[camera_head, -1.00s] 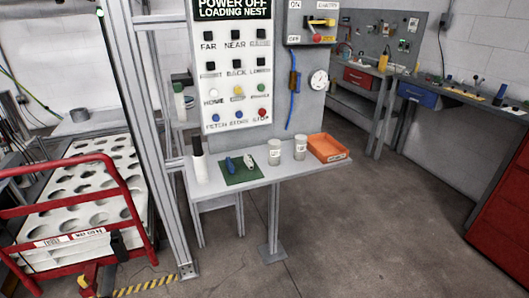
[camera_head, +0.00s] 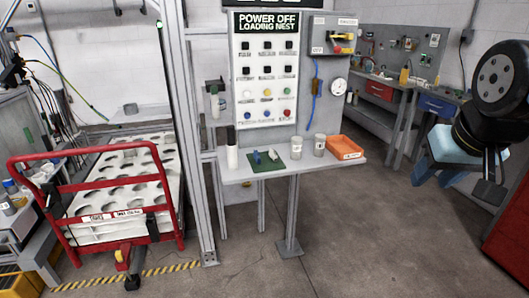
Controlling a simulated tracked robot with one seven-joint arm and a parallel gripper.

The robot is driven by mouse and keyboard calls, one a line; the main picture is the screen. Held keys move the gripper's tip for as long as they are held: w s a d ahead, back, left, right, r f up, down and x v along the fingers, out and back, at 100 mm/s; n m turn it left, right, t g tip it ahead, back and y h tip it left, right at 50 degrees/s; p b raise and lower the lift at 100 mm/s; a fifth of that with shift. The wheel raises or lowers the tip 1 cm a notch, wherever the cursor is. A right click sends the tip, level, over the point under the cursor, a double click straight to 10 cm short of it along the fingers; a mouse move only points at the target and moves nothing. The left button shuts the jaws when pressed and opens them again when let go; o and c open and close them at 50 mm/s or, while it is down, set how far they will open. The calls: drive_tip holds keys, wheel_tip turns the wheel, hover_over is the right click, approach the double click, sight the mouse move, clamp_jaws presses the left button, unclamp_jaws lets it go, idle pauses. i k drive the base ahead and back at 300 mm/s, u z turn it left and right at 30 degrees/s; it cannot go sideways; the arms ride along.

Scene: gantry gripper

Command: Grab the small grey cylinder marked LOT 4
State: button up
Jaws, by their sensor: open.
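Two small grey cylinders stand upright side by side on the grey shelf (camera_head: 240,173) below the control panel, the left one (camera_head: 296,148) and the right one (camera_head: 319,145). Each has a pale label too small to read, so I cannot tell which is marked LOT 4. My gripper (camera_head: 490,187) hangs at the far right on my black arm, open and empty as far as I see. It is well apart from the cylinders and nearer to me. Part of my arm is cut off by the right edge.
An orange tray (camera_head: 346,148) stands right of the cylinders. A green mat (camera_head: 264,167) with small tools and a white bottle with a dark top (camera_head: 232,152) are to the left. A red cart (camera_head: 82,182) stands left of the shelf post (camera_head: 183,120). The floor before the shelf is clear.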

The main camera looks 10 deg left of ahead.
sight(296, 144)
drive_tip(key=u, duration=1.15)
drive_tip(key=i, duration=1)
drive_tip(key=u, duration=0.05)
